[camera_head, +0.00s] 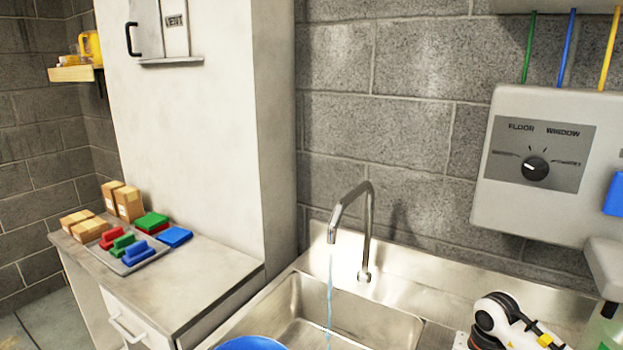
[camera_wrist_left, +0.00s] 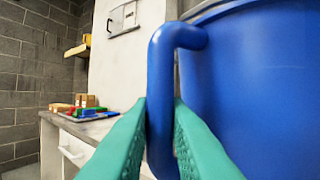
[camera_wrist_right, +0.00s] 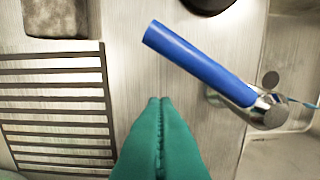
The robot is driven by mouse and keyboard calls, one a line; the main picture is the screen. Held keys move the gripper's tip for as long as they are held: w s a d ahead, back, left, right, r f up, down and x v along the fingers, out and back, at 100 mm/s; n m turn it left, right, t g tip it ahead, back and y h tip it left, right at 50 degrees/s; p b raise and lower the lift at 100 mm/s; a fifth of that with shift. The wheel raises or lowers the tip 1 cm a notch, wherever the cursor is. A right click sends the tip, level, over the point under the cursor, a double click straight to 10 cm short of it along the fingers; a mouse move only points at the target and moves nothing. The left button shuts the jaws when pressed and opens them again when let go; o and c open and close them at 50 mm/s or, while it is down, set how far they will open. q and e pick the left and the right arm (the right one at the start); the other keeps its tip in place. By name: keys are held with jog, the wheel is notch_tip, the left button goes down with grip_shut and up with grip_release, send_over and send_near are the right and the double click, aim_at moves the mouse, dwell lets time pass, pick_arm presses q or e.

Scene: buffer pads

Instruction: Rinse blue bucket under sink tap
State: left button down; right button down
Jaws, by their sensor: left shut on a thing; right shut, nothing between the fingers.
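The blue bucket (camera_head: 250,344) shows only as a rim at the bottom edge of the head view, at the near side of the sink (camera_head: 298,300). In the left wrist view my left gripper (camera_wrist_left: 160,105) is shut on the handle (camera_wrist_left: 162,70) of the bucket (camera_wrist_left: 255,95). The bucket's inside is hidden. The metal tap (camera_head: 368,215) runs a thin stream of water (camera_head: 329,285) into the sink, to the right of the visible rim. In the right wrist view my right gripper (camera_wrist_right: 160,101) is shut and empty, apart from a blue rod (camera_wrist_right: 200,62) on a metal fitting (camera_wrist_right: 265,112).
A counter (camera_head: 185,290) left of the sink holds boxes (camera_head: 128,201), a tray of coloured blocks (camera_head: 135,262) and pads. A grey control box (camera_head: 500,215) hangs on the wall at right. A slotted metal surface (camera_wrist_right: 60,120) lies left of my right gripper.

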pick_arm(q)
jog(key=shift+f, duration=0.3)
pick_arm(e)
jog(key=shift+f, duration=0.5)
pick_arm(q)
jog(key=shift+r, duration=0.25)
pick_arm(e)
jog(key=shift+s+a+r, duration=0.1)
jog(key=shift+s+a, duration=0.05)
jog(key=shift+s, duration=0.05)
pick_arm(q)
jog(key=shift+r+p, duration=0.45)
jog(key=shift+p, duration=0.1)
pick_arm(e)
jog(key=shift+s+a, duration=0.55)
jog(key=shift+s, duration=0.2)
pick_arm(q)
jog(key=shift+r+p, duration=0.35)
jog(key=shift+r, duration=0.05)
pick_arm(e)
jog(key=shift+s+a, duration=0.5)
jog(key=shift+a, duration=0.4)
jog(key=shift+s+a, duration=0.15)
jog(key=shift+a, duration=0.1)
